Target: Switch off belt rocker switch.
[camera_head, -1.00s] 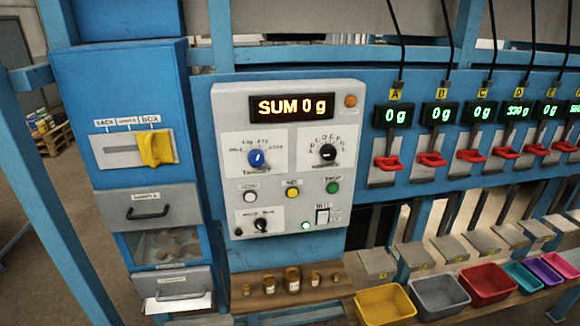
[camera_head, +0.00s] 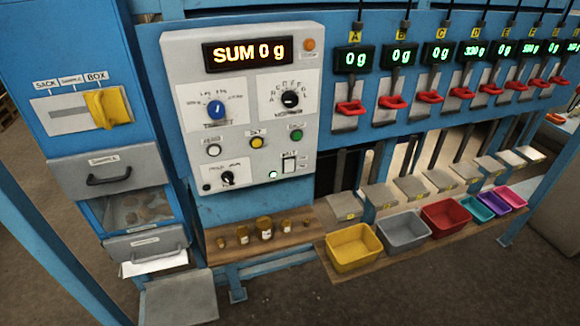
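The belt rocker switch (camera_head: 289,164) is a small white rocker in a dark frame, low on the right side of the light grey control panel (camera_head: 185,75). A label above it appears to read BELT. A lit green lamp (camera_head: 272,174) is just left of and below it. Which side of the rocker is pressed is too small to tell. The panel display (camera_head: 248,54) reads SUM 0 g. Neither of my grippers shows in the head view.
A yellow slider handle (camera_head: 108,108) and drawers (camera_head: 108,172) are left of the panel. Small brass weights (camera_head: 264,228) stand on a wooden shelf below. Coloured bins (camera_head: 354,247) line the shelf to the right. Red levers (camera_head: 392,102) hang under several displays. Brown floor is open in front.

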